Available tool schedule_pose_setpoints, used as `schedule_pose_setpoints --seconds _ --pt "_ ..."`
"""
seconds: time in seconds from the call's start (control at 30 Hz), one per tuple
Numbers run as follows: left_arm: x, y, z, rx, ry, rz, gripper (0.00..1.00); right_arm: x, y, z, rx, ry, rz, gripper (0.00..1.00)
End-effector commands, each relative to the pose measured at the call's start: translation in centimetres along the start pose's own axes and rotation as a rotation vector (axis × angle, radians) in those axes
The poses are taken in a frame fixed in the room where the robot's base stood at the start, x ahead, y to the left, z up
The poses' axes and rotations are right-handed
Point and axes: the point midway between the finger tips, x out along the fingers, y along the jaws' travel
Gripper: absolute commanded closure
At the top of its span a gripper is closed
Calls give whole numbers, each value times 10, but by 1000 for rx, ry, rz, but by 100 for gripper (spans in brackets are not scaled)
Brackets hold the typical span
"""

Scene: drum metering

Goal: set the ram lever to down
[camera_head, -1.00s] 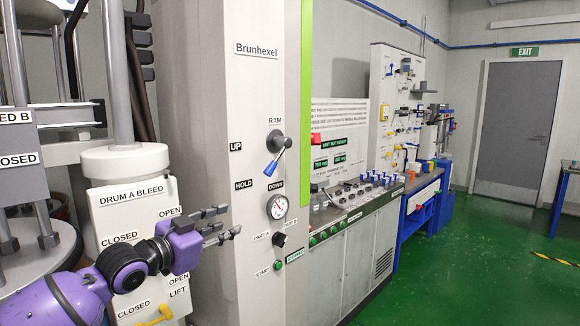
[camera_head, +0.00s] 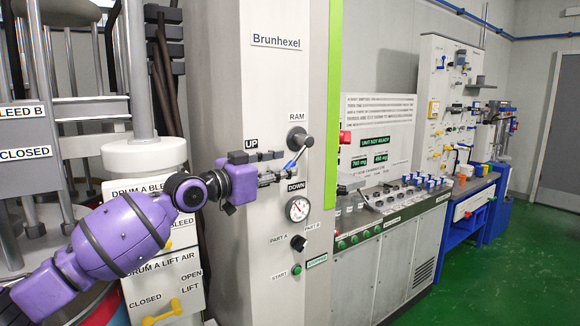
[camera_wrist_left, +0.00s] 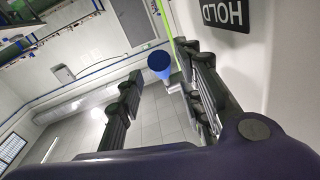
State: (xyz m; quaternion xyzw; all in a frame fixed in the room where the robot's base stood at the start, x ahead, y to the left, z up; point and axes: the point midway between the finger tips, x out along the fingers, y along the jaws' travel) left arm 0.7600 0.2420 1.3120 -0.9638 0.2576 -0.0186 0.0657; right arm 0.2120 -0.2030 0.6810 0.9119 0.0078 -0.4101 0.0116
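The ram lever has a grey round hub (camera_head: 297,138) under the RAM label on the tall Brunhexel cabinet. Its arm slopes down and left to a blue tip (camera_head: 290,165), pointing between the hidden HOLD label's place and the DOWN label (camera_head: 296,186). My left gripper (camera_head: 284,164) is at the lever, its fingers partly overlapping it. In the left wrist view the blue tip (camera_wrist_left: 160,64) shows between the two spread fingers (camera_wrist_left: 162,88). I cannot tell whether either finger touches it. My right gripper is not in view.
Below the lever are a round gauge (camera_head: 298,208), a black selector knob (camera_head: 298,243) and a green start button (camera_head: 297,270). A control console (camera_head: 385,215) adjoins at right. Green floor is clear beyond.

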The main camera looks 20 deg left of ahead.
Motion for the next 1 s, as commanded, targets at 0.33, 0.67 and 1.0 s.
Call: schedule_pose_setpoints --seconds 0.33,0.67,1.0 --pt "30 1 0 1 0 1 66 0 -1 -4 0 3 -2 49" --pt "30 1 0 1 -1 1 82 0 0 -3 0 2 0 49" --pt "30 2 0 0 0 2 100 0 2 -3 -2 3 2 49"
